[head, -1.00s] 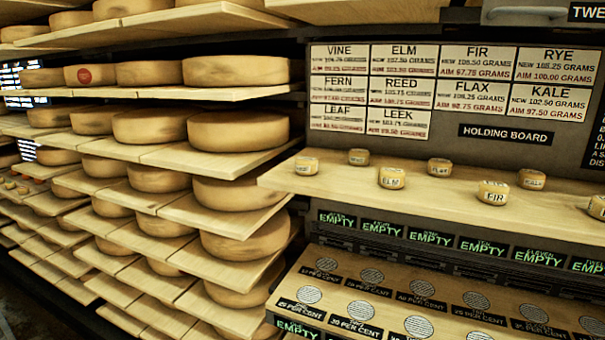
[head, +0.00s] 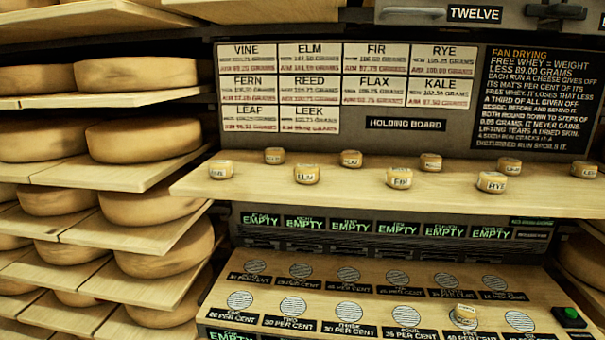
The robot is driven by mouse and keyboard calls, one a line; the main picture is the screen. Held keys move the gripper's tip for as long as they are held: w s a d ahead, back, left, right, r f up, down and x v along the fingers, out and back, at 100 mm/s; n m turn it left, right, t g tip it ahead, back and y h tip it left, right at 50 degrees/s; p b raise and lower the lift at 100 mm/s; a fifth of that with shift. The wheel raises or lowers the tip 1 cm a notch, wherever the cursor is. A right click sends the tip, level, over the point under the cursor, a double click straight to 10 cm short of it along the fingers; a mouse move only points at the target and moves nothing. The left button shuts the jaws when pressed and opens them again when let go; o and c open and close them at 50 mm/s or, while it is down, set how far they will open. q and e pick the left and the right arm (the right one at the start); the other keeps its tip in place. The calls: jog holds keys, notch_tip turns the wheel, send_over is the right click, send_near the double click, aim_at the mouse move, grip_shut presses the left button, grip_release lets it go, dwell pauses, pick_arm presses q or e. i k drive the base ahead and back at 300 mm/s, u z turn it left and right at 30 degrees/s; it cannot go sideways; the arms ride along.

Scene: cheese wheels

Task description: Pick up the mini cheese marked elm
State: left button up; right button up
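The mini cheese marked elm (head: 307,173) is a small pale-yellow round with a dark-lettered label. It sits upright in the front row on the wooden holding board (head: 360,205), left of the mini cheese marked fir (head: 399,177). The mini cheese marked rye (head: 491,181) is further right in that row. Nothing touches the elm cheese. Neither of my grippers is in the head view.
Several other mini cheeses stand on the board, one at its left end (head: 221,169). Below is a wooden deck (head: 385,308) with round mats; one mini cheese (head: 465,312) is on it. Large cheese wheels (head: 140,142) fill shelves at left.

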aim_at(305, 173)
jog(key=z, duration=0.5)
jog(key=k, duration=0.65)
jog(key=z, duration=0.7)
jog(key=i, duration=1.1)
jog(key=u, duration=0.3)
